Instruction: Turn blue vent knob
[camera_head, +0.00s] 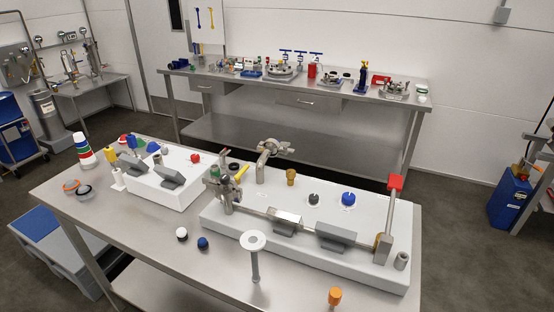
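A blue knob (348,198) stands upright on the right white block (225,214), on the steel table in front of me. A black knob (314,198) sits just left of it. A smaller blue-topped knob (203,243) stands on the table in front of the block, next to a white-and-black one (182,234). Another blue piece (153,147) is at the back of the left white block. I cannot tell from the picture which one is the vent knob. Neither of my grippers is in view.
The right block also bears pipes, a brass fitting (291,177), grey boxes (336,236) and a tall red-topped lever (395,182). A white disc on a post (253,241) and an orange knob (335,297) stand in front. A second steel table (300,97) stands behind.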

